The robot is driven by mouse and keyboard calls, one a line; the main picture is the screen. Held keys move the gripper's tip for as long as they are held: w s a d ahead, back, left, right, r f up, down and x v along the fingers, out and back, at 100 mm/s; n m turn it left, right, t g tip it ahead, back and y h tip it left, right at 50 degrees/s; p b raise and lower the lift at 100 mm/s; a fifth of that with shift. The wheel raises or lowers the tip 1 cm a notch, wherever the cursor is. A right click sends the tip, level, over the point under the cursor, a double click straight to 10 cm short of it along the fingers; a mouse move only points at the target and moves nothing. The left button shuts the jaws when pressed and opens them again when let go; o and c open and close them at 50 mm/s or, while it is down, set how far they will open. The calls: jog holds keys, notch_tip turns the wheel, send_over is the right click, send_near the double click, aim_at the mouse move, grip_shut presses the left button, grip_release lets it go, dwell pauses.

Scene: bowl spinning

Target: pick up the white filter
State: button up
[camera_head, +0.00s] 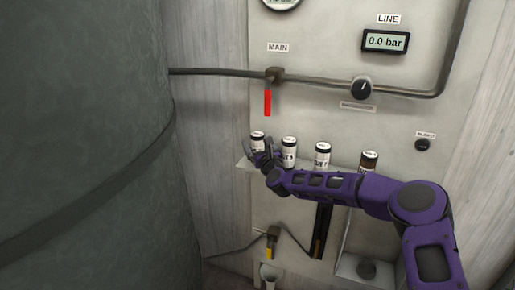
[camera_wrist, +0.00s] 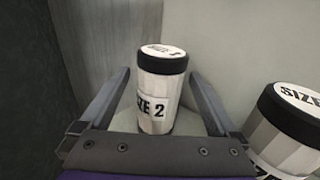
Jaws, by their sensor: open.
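Several small canisters stand in a row on a shelf in the head view. The leftmost white filter canister (camera_head: 257,137) has a dark band under its white top and is partly hidden by my gripper (camera_head: 264,155). In the wrist view, a white canister labelled "SIZE 2" (camera_wrist: 155,92) stands upright between the two spread fingers of my gripper (camera_wrist: 159,74), with gaps at both sides. My gripper is open and holds nothing. A second white canister (camera_head: 289,146) stands just to the right; it also shows in the wrist view (camera_wrist: 290,135), outside the right finger.
Another white canister (camera_head: 322,155) and a brown one (camera_head: 369,162) stand further right. A red lever (camera_head: 267,103) hangs above the row from a pipe (camera_head: 218,72). A large dark tank (camera_head: 80,130) fills the left. A yellow-handled valve (camera_head: 271,243) sits below.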

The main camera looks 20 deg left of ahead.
aim_at(256, 135)
jog(key=c, duration=1.5)
jog(key=shift+s+r, duration=0.1)
jog(key=r, duration=0.7)
jog(key=shift+s+b, duration=0.3)
jog(key=shift+s, duration=0.1)
grip_shut()
jog(key=s+b, duration=0.2)
jog(key=s, duration=1.7)
jog(key=shift+r+p, duration=1.45)
jog(key=shift+r, duration=0.7)
